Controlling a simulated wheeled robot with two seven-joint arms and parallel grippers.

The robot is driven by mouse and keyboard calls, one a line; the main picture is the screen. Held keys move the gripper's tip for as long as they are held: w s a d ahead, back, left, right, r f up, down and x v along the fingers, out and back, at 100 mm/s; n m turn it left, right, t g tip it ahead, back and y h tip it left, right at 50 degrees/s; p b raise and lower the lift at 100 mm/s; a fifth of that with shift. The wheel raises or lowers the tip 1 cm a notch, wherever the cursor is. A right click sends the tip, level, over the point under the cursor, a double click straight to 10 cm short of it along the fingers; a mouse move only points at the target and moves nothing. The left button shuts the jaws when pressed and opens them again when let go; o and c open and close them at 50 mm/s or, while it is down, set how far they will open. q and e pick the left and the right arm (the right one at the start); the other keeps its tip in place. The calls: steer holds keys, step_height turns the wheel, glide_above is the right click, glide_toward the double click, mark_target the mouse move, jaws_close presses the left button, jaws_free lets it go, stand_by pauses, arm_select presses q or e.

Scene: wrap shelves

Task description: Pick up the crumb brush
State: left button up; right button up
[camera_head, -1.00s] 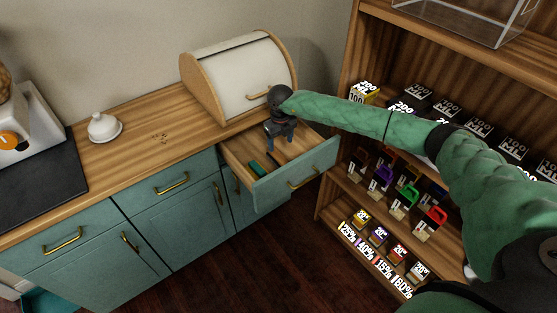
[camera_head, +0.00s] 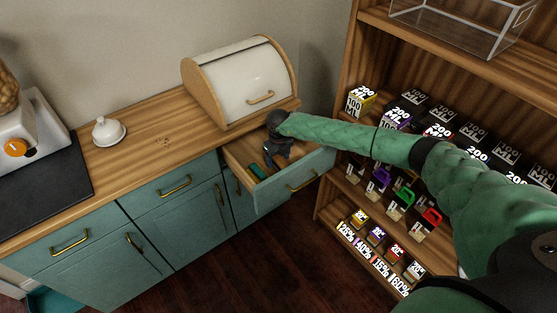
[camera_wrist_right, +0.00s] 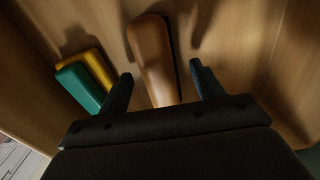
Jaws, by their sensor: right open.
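The crumb brush (camera_wrist_right: 152,55), a rounded brown wooden piece with a dark edge along one side, lies on the drawer floor in the right wrist view. My right gripper (camera_wrist_right: 160,76) is open, with one finger on each side of the brush. The near end of the brush is hidden behind the gripper body. In the head view my right gripper (camera_head: 277,160) is down inside the open drawer (camera_head: 291,181), and I cannot make out the brush there. My left gripper is not in view.
A green and yellow item (camera_wrist_right: 82,82) lies left of the brush, close to the left finger. The drawer walls surround the gripper. A bread box (camera_head: 240,82) stands on the counter behind, and a shelf unit with several small boxes stands to the right.

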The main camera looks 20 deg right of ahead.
mark_target(279, 157)
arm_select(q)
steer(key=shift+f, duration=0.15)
arm_select(e)
steer(key=shift+f, duration=0.15)
steer(key=c, duration=1.1)
